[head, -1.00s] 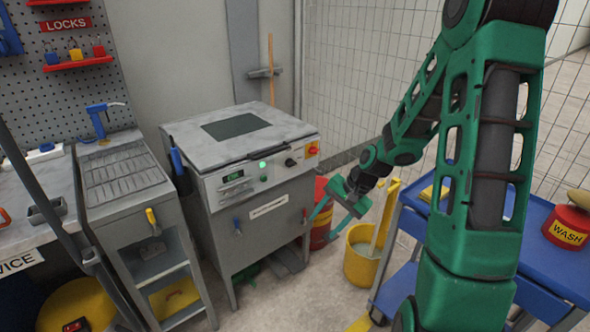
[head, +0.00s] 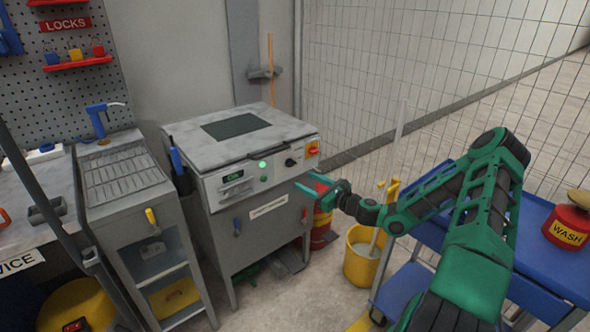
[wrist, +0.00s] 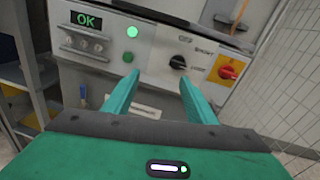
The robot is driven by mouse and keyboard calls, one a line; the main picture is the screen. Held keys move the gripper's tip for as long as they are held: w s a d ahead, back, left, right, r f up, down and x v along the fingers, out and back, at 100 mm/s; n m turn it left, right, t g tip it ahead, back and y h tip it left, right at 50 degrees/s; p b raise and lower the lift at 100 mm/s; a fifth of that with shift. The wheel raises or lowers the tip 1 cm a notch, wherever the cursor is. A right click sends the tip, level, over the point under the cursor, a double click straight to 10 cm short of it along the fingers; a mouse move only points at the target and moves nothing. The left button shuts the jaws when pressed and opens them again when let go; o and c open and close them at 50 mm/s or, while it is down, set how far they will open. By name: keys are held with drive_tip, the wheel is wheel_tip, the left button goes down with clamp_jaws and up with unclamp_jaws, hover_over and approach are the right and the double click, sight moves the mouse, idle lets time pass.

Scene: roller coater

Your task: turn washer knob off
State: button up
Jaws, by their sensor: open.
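The washer (head: 222,235) is a grey cabinet with a sloped control panel along its upper front edge. Its black round knob (head: 290,162) sits on the right part of the panel; it also shows in the wrist view (wrist: 178,62). Labels, OFF among them, surround the knob; its exact setting is too small to tell. My gripper (head: 307,181) is open and empty in front of the panel, apart from the knob. In the wrist view, its teal fingers (wrist: 159,78) point at the panel, with the knob beyond the right fingertip.
A red switch on a yellow plate (head: 312,149) is right of the knob. A lit green light (head: 262,165) and an OK display (wrist: 86,18) are to the left. A yellow bucket (head: 362,262) and blue cart (head: 545,265) stand at the right.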

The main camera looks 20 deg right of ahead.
sight(293, 164)
drive_tip(key=w+m, duration=0.1)
drive_tip(key=w, duration=0.2)
drive_tip(key=w+h, duration=0.1)
drive_tip(key=w, duration=0.3)
drive_tip(key=w+m+t, duration=0.1)
drive_tip(key=w, duration=0.3)
drive_tip(key=shift+w+r+m+h, duration=0.1)
drive_tip(key=shift+r+m+h, duration=0.05)
drive_tip(key=shift+m+h, duration=0.15)
drive_tip(key=c, duration=1.1)
